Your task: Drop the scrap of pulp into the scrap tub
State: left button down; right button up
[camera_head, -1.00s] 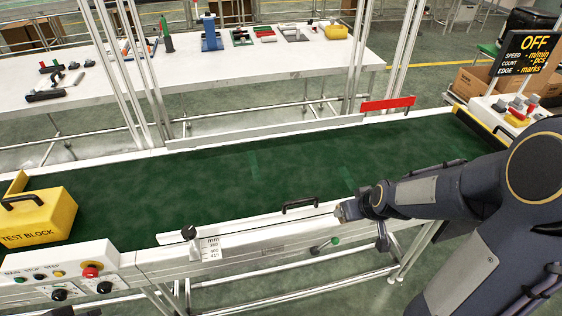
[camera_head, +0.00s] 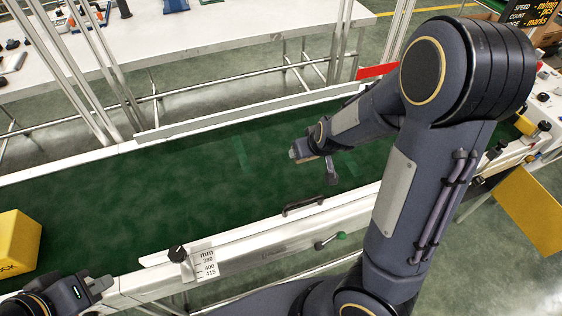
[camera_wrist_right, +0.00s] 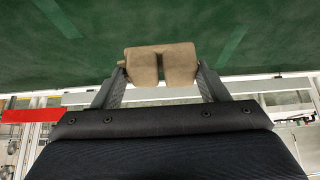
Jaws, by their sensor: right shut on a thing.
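The scrap of pulp (camera_wrist_right: 160,64) is a tan, folded-looking piece in the right wrist view. My right gripper (camera_wrist_right: 162,80) is shut on it, one finger at each side. In the head view this gripper (camera_head: 302,151) is over the green belt, and only a small tan bit of the scrap shows at its tip. My left gripper (camera_head: 98,287) is at the lower left, by the conveyor's near edge. Its fingers are too small and dark to tell open from shut. I cannot clearly make out the scrap tub in either view.
The green conveyor belt (camera_head: 190,175) crosses the view, with a black handle (camera_head: 303,206) on its near rail. A yellow block (camera_head: 16,243) sits at its left end. A yellow panel (camera_head: 530,210) is at the right, beyond my right arm. A white table (camera_head: 225,40) stands behind.

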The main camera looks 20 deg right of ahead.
jog(key=w+a+f, duration=0.1)
jog(key=f, duration=0.1)
jog(key=w+a+f, duration=0.3)
jog(key=w+f, duration=0.1)
jog(key=shift+w+a+f+b, duration=0.15)
jog(key=shift+a+f+b, duration=0.15)
jog(key=shift+a+b, duration=0.1)
jog(key=f, duration=0.3)
jog(key=shift+w+f, duration=0.2)
jog(key=shift+f, duration=0.1)
jog(key=shift+a, duration=0.1)
jog(key=shift+f, duration=0.15)
jog(key=o, duration=0.9)
jog(key=shift+o, duration=0.2)
